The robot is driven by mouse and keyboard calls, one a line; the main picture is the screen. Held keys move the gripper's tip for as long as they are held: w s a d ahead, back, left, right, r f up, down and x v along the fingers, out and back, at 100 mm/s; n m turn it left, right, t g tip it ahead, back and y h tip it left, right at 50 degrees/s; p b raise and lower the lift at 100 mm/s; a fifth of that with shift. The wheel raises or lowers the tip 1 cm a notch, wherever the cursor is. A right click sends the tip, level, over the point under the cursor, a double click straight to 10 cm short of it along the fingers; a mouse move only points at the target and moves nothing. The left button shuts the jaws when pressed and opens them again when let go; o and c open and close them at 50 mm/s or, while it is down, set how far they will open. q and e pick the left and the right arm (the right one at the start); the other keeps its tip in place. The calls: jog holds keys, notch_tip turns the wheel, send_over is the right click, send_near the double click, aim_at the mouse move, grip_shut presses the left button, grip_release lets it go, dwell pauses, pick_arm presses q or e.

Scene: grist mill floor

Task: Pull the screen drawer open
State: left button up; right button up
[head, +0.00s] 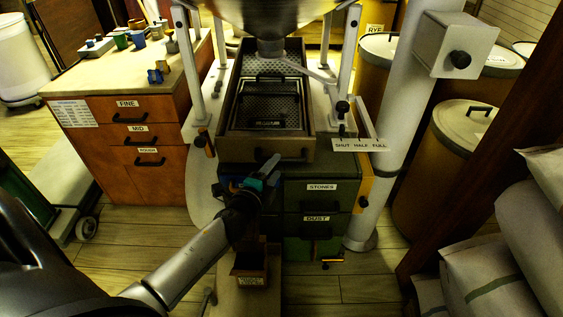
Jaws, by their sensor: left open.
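A wooden-framed tray with dark mesh screens (228,148), which looks like the screen drawer, sits under the hopper at the middle. A dark handle shows at its front face, partly behind my gripper. My left gripper (268,166) is open and in front of that face, close to the handle; I cannot tell whether it touches. Nothing shows between its fingers. Below is a green cabinet with a STONES drawer (321,196) and a DUST drawer (316,226); my left arm hides their left part. My right gripper is not in view.
A wooden cabinet (135,150) with FINE, MID and ROUGH drawers stands at left. A lever with SHUT, HALF, FULL marks (358,144) and a white pipe (378,170) are at right. Sacks (490,270) fill the lower right. A small box (250,268) is below.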

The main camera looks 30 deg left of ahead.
aim_at(280, 162)
pick_arm(q)
jog(key=b+x, duration=0.1)
jog(key=x, duration=0.2)
jog(key=shift+w+f, duration=0.1)
jog(key=shift+w, duration=0.2)
jog(key=shift+w+a+f, duration=0.1)
jog(key=shift+w, duration=0.6)
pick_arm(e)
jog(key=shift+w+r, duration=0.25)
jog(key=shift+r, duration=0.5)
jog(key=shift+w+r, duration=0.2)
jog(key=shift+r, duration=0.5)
pick_arm(q)
jog(key=shift+c, duration=0.4)
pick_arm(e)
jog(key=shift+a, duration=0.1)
pick_arm(q)
grip_shut()
